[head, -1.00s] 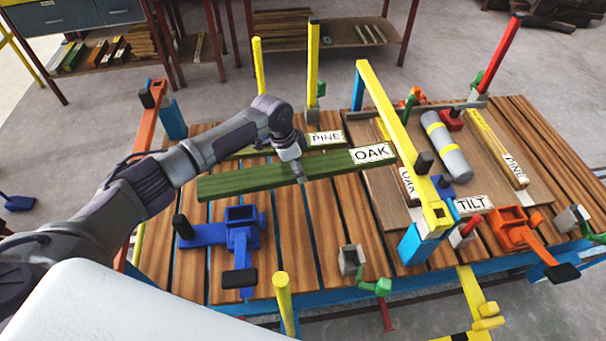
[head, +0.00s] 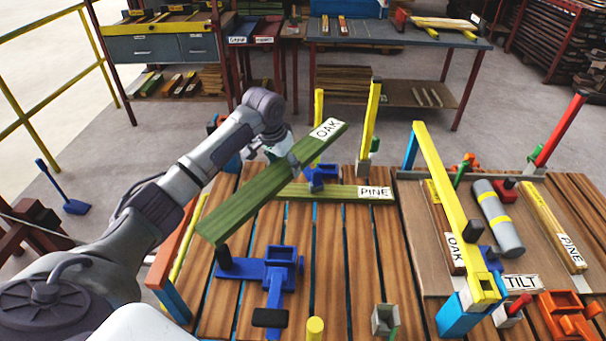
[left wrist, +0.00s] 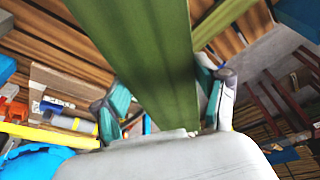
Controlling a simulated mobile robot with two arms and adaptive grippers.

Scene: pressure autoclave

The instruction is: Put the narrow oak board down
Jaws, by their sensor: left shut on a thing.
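The narrow oak board (head: 262,190) is green with a white OAK label at its far end. My left gripper (head: 288,158) is shut on it near the middle, from above. The board slants from lower left to upper right and appears held above the slatted bench (head: 318,285). In the left wrist view the board (left wrist: 150,50) runs between my two fingers (left wrist: 168,98), which sit at either side of it. Whether its near end touches anything below cannot be told. My right gripper is not in view.
A green PINE board (head: 335,193) lies on the slats beneath. Blue clamps (head: 280,272) stand near the board. A yellow bar (head: 440,180), a grey cylinder (head: 497,218) and a TILT sign (head: 522,282) crowd the right. Some front slats look bare.

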